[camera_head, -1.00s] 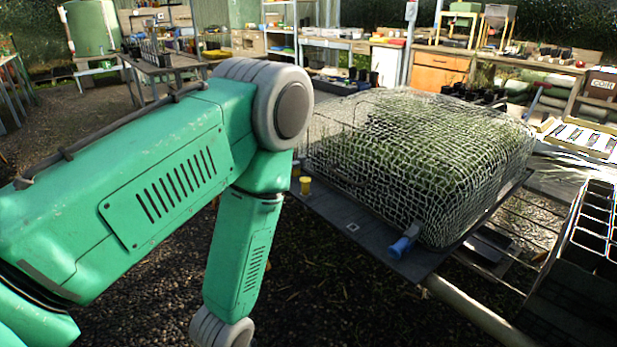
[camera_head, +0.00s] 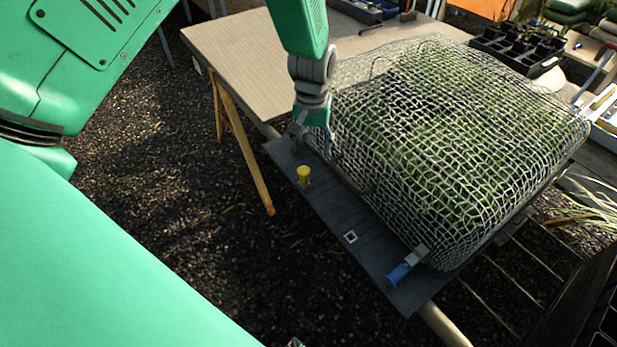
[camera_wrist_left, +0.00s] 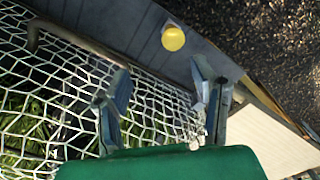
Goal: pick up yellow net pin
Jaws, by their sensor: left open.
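The yellow net pin (camera_head: 304,175) stands upright on the dark board's left edge strip, outside the net. In the left wrist view its round yellow top (camera_wrist_left: 173,39) shows near the top centre, beyond the fingertips. My left gripper (camera_head: 312,140) points down over the board's far left corner, a little behind the pin and beside the net. In the left wrist view my left gripper (camera_wrist_left: 160,85) is open, with the two fingers apart and nothing held between them. The pin is apart from both fingers. My right gripper is not in view.
A white net (camera_head: 450,150) covers green plants on the dark board (camera_head: 375,255). A blue pin or clip (camera_head: 398,273) sits at the near corner. A pale table (camera_head: 235,60) stands behind left. A black pot tray (camera_head: 515,50) is at the back right. Gravel floor lies left.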

